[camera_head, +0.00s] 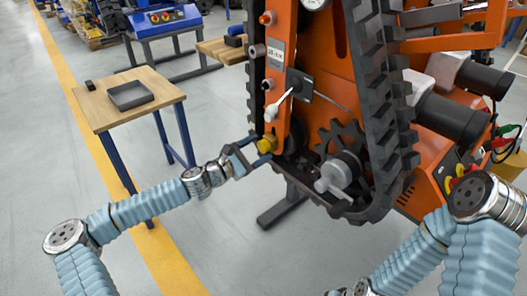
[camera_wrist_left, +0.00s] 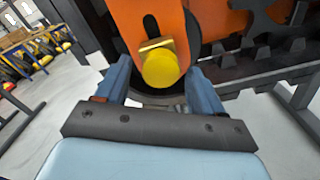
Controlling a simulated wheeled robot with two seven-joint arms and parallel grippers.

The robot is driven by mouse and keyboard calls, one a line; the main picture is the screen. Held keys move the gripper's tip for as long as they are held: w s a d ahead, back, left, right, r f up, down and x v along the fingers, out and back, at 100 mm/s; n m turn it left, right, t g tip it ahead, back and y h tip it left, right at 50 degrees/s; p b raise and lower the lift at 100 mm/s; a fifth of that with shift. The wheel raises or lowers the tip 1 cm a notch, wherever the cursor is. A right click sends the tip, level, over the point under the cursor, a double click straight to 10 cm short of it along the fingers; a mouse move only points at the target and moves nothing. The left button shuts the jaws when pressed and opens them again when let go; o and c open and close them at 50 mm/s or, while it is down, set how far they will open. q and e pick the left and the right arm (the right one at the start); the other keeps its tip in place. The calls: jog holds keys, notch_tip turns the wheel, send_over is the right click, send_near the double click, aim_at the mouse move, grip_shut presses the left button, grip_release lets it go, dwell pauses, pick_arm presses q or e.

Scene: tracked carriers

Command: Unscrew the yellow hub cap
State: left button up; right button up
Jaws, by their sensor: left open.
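The yellow hub cap (camera_head: 266,144) sits at the lower end of the orange upright plate on the tracked carrier. In the left wrist view the yellow hub cap (camera_wrist_left: 160,68) shows as a round face with a squared yellow piece behind its top. My left gripper (camera_head: 256,151) is open, with its fingers at the cap. In the left wrist view the left gripper's blue fingers (camera_wrist_left: 160,88) stand on either side of the cap, with a visible gap on each side. My right arm shows at the lower right, but its gripper is out of view.
The black track (camera_head: 385,110) and a grey hub with a crank-like handle (camera_head: 338,176) stand right of the cap. A white-handled lever (camera_head: 279,103) is above it. A wooden table (camera_head: 96,112) with a grey tray (camera_head: 130,96) stands at left. Floor between is clear.

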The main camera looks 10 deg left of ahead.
pick_arm(q)
jog(key=m, duration=0.1)
jog(key=f+m+b, duration=0.1)
jog(key=shift+m, duration=0.4)
jog(key=shift+r+m+b, duration=0.2)
jog(key=shift+m+b, duration=0.2)
jog(key=shift+m, duration=0.3)
jog(key=shift+r+m, duration=0.2)
jog(key=shift+m, duration=0.2)
jog(key=shift+f, duration=0.1)
jog(key=m+b, duration=0.4)
jog(key=m, duration=0.1)
jog(key=m+b, duration=0.2)
jog(key=shift+f+m, duration=0.25)
jog(key=shift+m, duration=0.15)
jog(key=shift+r+m+b, duration=0.3)
jog(key=shift+m+b, duration=0.2)
jog(key=shift+m, duration=0.5)
jog(key=m+b, duration=0.4)
jog(key=m, duration=0.1)
jog(key=shift+f+b, duration=0.4)
jog(key=m, duration=0.2)
jog(key=shift+r+m, duration=0.55)
jog(key=shift+m, duration=0.85)
pick_arm(e)
notch_tip(320, 180, down, 14)
jog(key=shift+d+f, duration=0.15)
jog(key=shift+d, duration=0.05)
jog(key=shift+w, duration=0.1)
